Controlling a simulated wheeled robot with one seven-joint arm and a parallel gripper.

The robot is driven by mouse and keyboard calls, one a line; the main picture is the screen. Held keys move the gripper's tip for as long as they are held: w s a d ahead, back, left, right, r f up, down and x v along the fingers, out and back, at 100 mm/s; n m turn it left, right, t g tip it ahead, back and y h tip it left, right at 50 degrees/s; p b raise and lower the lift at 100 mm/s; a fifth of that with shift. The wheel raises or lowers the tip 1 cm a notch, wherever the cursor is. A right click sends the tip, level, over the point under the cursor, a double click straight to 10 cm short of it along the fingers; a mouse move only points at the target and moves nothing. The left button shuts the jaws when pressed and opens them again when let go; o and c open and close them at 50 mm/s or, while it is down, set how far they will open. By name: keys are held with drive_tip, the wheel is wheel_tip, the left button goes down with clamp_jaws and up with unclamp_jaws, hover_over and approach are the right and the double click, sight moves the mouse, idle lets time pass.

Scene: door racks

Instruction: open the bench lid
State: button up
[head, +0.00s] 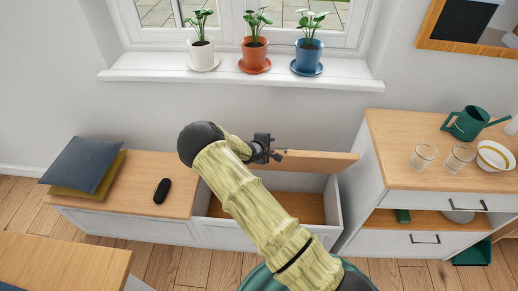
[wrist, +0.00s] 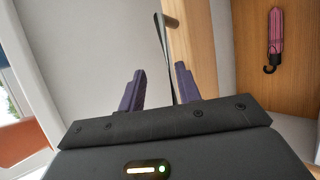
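The bench lid (head: 318,161) is a wooden panel on the right half of the low bench. It stands raised at the back, near the wall, and the compartment beneath is uncovered. My gripper (head: 272,151) is at the lid's upper left end. In the wrist view my gripper's purple fingers (wrist: 158,88) are apart. A thin dark strip runs between them, closer to the right finger, with a gap to the left finger. The lid's wooden edge (wrist: 179,38) shows just beyond. I cannot tell whether a finger touches the lid.
A pink umbrella (wrist: 276,35) lies in the open compartment. The bench's closed left half holds cushions (head: 84,165) and a dark oval object (head: 162,190). A cabinet (head: 385,155) with glasses and a green watering can stands right. Potted plants line the windowsill (head: 240,79) above.

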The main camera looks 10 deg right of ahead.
drive_tip(key=p+v, duration=0.1)
drive_tip(key=v, duration=1.5)
drive_tip(key=shift+s+a+r+p, duration=0.15)
drive_tip(key=shift+a+p, duration=0.05)
drive_tip(key=shift+p, duration=0.2)
